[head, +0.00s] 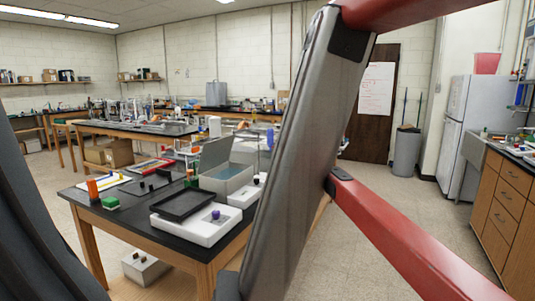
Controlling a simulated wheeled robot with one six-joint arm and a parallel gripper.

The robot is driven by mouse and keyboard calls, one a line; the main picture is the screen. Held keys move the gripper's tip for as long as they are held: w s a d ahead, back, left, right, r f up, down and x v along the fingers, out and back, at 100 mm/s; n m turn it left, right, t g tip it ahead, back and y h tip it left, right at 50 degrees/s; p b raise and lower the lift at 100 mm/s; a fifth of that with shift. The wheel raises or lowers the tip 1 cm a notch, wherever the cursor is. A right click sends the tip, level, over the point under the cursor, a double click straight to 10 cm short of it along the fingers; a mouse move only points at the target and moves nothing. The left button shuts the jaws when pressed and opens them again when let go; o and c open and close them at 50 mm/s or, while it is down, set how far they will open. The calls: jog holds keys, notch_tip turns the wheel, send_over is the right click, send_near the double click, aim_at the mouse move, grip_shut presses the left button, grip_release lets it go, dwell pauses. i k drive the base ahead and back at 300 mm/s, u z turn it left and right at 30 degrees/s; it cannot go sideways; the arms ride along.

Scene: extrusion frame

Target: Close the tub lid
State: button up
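A grey tub (233,176) stands on the black-topped table, toward its right side. Its lid (216,152) is open and stands tilted up at the tub's left-rear side. My gripper is not in view. Large grey and red parts, which look like my own arm, cross the picture close to the camera, to the right of the tub.
On the table's black top (130,208), a white device with a black tray (184,204) and purple knob sits in front of the tub. A green block (110,203) and orange cylinder (92,189) stand left. A white box (145,268) lies underneath. Floor at right is open.

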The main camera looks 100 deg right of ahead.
aim_at(215, 152)
jog(key=z, duration=1.1)
jog(key=i, duration=2.1)
jog(key=z, duration=3.1)
jog(key=i, duration=0.55)
